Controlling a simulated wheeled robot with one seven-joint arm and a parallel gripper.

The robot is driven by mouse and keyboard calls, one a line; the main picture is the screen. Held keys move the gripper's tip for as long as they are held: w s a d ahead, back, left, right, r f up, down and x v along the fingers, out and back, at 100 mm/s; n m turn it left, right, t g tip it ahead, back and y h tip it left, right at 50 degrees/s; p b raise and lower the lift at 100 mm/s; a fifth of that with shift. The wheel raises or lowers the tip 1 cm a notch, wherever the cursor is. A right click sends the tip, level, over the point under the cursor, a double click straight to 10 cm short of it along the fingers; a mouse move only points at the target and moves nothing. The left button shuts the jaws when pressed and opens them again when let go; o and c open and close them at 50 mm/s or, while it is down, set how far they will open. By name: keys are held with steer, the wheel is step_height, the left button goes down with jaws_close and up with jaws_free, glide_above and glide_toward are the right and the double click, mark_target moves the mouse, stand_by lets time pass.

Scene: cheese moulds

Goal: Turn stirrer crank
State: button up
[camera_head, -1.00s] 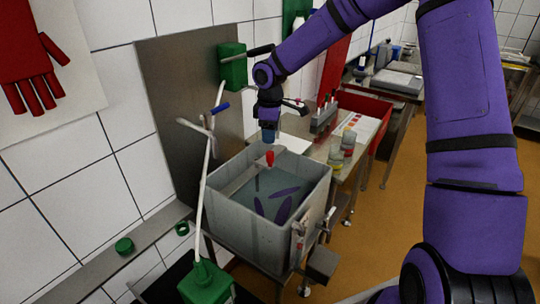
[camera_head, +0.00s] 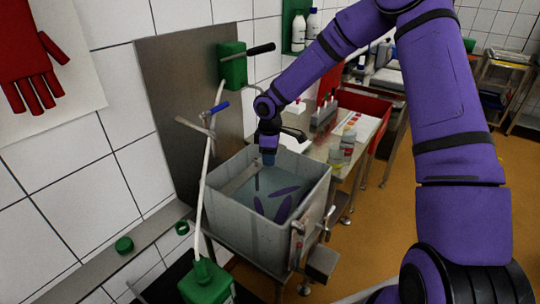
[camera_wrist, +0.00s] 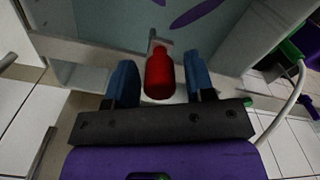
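The grey rectangular vat (camera_head: 245,224), with liquid in it, stands at the centre of the head view. The stirrer crank's red knob (camera_wrist: 159,74) shows upright in the middle of the wrist view, on a pale bar across the vat. My gripper (camera_wrist: 160,80) is open, its two blue fingers on either side of the knob. A gap shows between the knob and each finger. In the head view my gripper (camera_head: 268,159) points down over the vat and hides the knob.
A green wall box (camera_head: 232,66) with a dark lever is behind the vat. A white pole with a blue-tipped handle (camera_head: 220,108) rises left of it. A metal table (camera_head: 318,150) with jars (camera_head: 347,143) is on the right.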

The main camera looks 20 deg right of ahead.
jaws_close()
steer(key=a+m, duration=0.2)
steer(key=m, duration=0.3)
steer(key=a+m, duration=0.3)
steer(key=m, duration=0.3)
steer(key=w+a+m, duration=0.1)
steer(key=a+m, duration=0.2)
steer(key=m, duration=0.2)
steer(key=shift+m, duration=0.4)
steer(key=m, duration=0.1)
steer(key=w+m, duration=0.1)
steer(key=m, duration=0.1)
steer(key=shift+w+a, duration=0.1)
steer(key=shift+a, duration=0.25)
steer(key=shift+w+a+m, duration=0.1)
steer(key=shift+w+m, duration=0.2)
steer(key=shift+m, duration=0.35)
steer(key=shift+w+a+m, duration=0.1)
steer(key=shift+w+m, duration=0.15)
steer(key=shift+m, duration=0.4)
